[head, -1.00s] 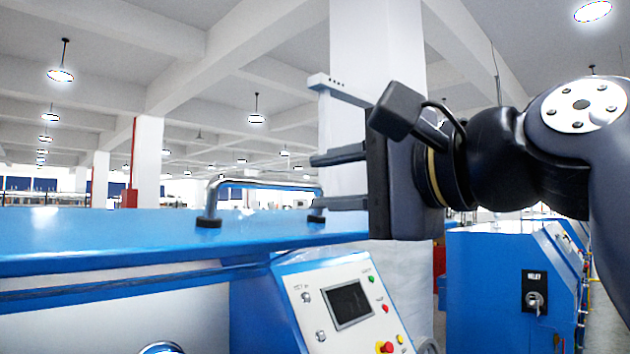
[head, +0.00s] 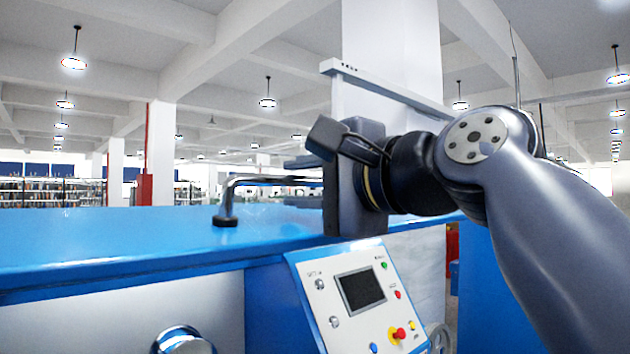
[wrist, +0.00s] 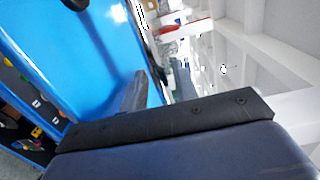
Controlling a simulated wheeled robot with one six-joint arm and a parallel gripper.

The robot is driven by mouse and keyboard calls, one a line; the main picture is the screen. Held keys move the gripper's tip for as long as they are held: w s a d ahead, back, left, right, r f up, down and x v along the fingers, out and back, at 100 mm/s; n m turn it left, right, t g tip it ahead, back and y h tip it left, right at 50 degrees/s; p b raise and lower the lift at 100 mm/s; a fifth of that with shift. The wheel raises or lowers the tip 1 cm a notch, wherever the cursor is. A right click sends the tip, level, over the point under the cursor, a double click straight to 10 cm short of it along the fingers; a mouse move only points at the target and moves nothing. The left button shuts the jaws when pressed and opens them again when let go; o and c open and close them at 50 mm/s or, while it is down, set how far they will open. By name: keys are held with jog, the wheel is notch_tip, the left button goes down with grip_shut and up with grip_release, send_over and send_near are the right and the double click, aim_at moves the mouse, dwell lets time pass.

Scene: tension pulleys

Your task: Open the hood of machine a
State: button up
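The blue hood (head: 120,245) of the machine lies shut at the left in the head view. Its metal bar handle (head: 255,180) stands on top, with a dark foot at the left end; my gripper hides the right end. My gripper (head: 288,181) is open, its fingers pointing left. In the head view one finger is just above the handle bar and one below it; I cannot tell whether they touch it. The wrist view shows one dark finger (wrist: 131,95) over the blue hood (wrist: 85,40) and a handle foot (wrist: 75,4) at the top edge.
A control panel (head: 361,290) with a screen and coloured buttons sits on the machine's front, below my gripper. A round chrome part (head: 183,341) is at the bottom left. A white column (head: 390,50) rises behind my arm. The space above the hood is clear.

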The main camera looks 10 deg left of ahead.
grip_shut()
dwell(0.3)
notch_tip(320, 180, down, 10)
jog(key=s+d+b, duration=0.1)
jog(key=d+b, duration=0.1)
jog(key=b, duration=0.6)
jog(key=shift+s, duration=0.4)
jog(key=shift+d+r, duration=0.1)
jog(key=shift+o, duration=0.4)
grip_release()
